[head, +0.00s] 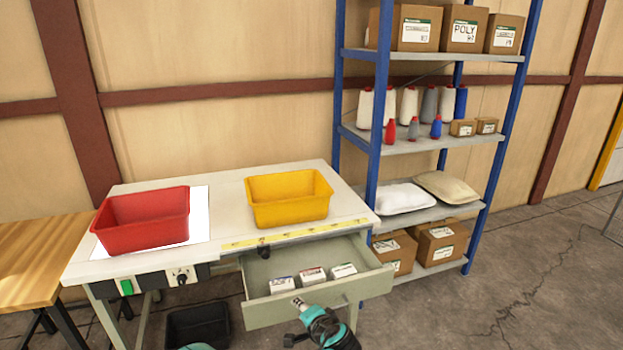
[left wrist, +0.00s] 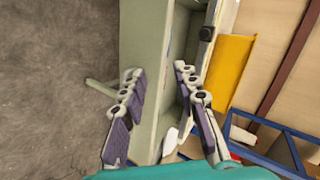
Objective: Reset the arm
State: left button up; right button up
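My left gripper (head: 295,320) is at the front of the open drawer (head: 262,315) under the table. In the left wrist view its two fingers (left wrist: 157,72) are spread apart, one on each side of the drawer's pale green front panel (left wrist: 163,45). I cannot tell whether they touch it. Nothing is visibly held. Several small white boxes with labels, such as the middle one (head: 312,276), lie in the drawer. My right gripper is not in either view.
A red bin (head: 145,222) and a yellow bin (head: 289,200) stand on the table (head: 222,190). A blue-framed shelf (head: 430,142) with boxes, spools and pillows stands to the right. A black bin (head: 197,326) is under the table. Floor (head: 540,270) at right is clear.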

pick_arm(q)
jog(key=s+a+r+n+g+h, duration=0.25)
jog(key=s+a+r+n, duration=0.35)
jog(key=s+a, duration=0.6)
jog(key=s+a+n+h, duration=0.2)
jog(key=s+a+n, duration=0.1)
jog(key=s, duration=1.1)
jog(key=shift+s+n+g, duration=0.25)
jog(key=shift+n+g, duration=0.2)
jog(key=shift+n, duration=0.05)
